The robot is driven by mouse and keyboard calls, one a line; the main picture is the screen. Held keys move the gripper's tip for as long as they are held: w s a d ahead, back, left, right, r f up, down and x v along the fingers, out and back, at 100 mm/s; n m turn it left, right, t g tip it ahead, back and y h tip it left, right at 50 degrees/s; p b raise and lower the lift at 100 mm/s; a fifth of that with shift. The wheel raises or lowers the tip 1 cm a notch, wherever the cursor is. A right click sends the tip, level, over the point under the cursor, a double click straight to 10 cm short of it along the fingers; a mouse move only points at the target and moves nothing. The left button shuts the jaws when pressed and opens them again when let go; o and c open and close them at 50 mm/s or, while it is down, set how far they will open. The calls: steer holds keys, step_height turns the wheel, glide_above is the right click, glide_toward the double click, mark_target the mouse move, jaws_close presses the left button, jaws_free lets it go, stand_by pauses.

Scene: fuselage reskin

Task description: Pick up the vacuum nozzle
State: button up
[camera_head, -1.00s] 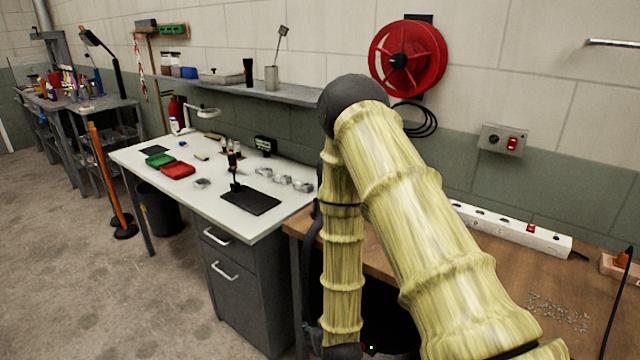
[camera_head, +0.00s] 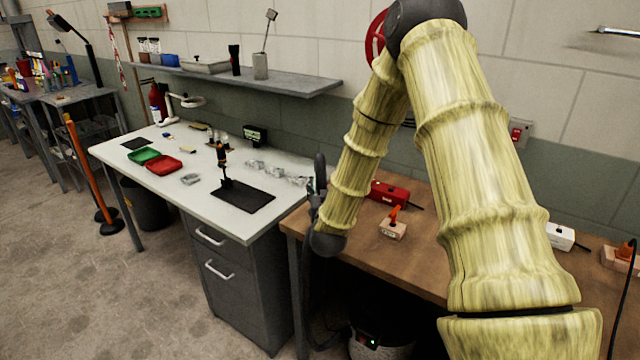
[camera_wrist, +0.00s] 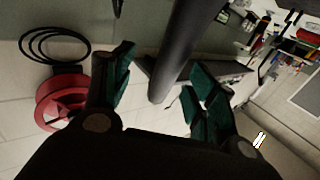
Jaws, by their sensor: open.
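My gripper (camera_wrist: 161,72) is open in the wrist view, its green-padded fingers spread apart. A dark grey tube, which looks like the vacuum nozzle (camera_wrist: 184,45), slants between and beyond the fingers. I cannot tell whether they touch it. Nozzle and gripper are hard to tell apart there. A dark hose (camera_head: 303,285) hangs below it. A light-coloured canister with a green light (camera_head: 372,342), perhaps the vacuum, sits under the bench, partly hidden.
The wooden bench (camera_head: 440,262) holds a red box (camera_head: 390,193), an orange-handled tool on a block (camera_head: 393,226) and a white power strip (camera_head: 562,236). The white workbench (camera_head: 215,212) with trays stands left. A red hose reel (camera_wrist: 62,100) is on the wall.

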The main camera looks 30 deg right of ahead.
mark_target(321, 178)
steer(key=shift+w+d, duration=0.15)
steer(key=shift+w, duration=0.25)
steer(key=shift+w+d+f, duration=0.1)
steer(key=shift+w+f, duration=0.15)
steer(key=shift+w, duration=0.35)
steer(key=shift+w+f, duration=0.25)
steer(key=shift+w, duration=0.3)
steer(key=p+x, duration=0.2)
steer(key=x, duration=0.1)
steer(key=shift+w+d+r, duration=0.15)
steer(key=shift+w+r, duration=0.05)
steer(key=shift+r, duration=0.2)
steer(key=shift+w+d+f, duration=0.15)
steer(key=shift+w+d, duration=0.05)
steer(key=shift+w, duration=0.25)
steer(key=shift+s, duration=0.15)
steer(key=c, duration=1.2)
